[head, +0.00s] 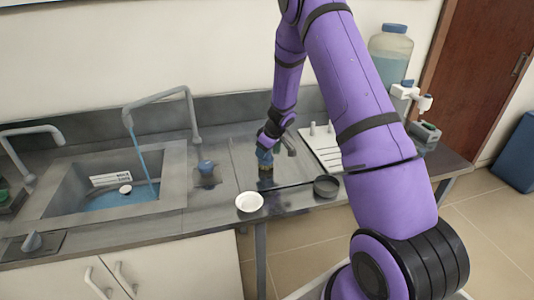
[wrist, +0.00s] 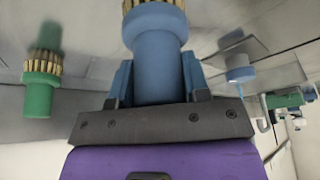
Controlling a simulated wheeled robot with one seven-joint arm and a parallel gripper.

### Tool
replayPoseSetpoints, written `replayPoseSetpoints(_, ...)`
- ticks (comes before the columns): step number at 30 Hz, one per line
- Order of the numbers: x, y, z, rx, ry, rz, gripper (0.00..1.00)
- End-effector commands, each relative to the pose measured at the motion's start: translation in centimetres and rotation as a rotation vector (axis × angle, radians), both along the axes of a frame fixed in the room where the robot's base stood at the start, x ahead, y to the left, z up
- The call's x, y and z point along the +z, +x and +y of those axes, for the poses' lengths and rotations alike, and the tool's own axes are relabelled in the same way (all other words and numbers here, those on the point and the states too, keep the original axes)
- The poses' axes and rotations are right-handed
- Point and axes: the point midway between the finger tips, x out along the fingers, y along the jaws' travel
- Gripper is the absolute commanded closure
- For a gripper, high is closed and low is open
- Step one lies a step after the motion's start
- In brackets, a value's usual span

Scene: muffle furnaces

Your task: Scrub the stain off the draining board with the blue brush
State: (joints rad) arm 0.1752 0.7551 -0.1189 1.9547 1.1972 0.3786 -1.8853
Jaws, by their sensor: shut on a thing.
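My gripper (head: 266,146) reaches down over the draining board (head: 244,152), right of the sink. It is shut on the blue brush (head: 265,159), whose thick blue handle (wrist: 158,65) stands between the jaws in the wrist view. The tan bristles point away from the gripper toward the board. Bristle contact with the board cannot be told for sure. A small dark patch shows just under the brush in the head view; I cannot tell whether it is stain, bristles or shadow. No stain is clear in the wrist view.
A green brush (wrist: 38,95) with tan bristles shows at the left of the wrist view. A blue-topped item (head: 206,168) stands left of the board. A white dish (head: 249,202) and a dark round bowl (head: 326,186) sit near the front edge. A white peg rack (head: 322,150) stands right.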

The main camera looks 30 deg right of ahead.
Motion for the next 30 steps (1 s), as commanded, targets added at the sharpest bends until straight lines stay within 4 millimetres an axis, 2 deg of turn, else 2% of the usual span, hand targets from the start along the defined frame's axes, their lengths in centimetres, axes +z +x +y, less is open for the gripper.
replayPoseSetpoints(1,1.7,0.1,0.0,0.002,-0.004,-0.008,0.83)
replayPoseSetpoints(18,6.4,-0.7,0.1,-0.003,-0.003,-0.006,0.83)
replayPoseSetpoints(23,7.2,-0.8,0.1,-0.004,-0.002,-0.004,0.83)
replayPoseSetpoints(30,7.2,-0.8,0.1,-0.005,-0.002,-0.003,0.83)
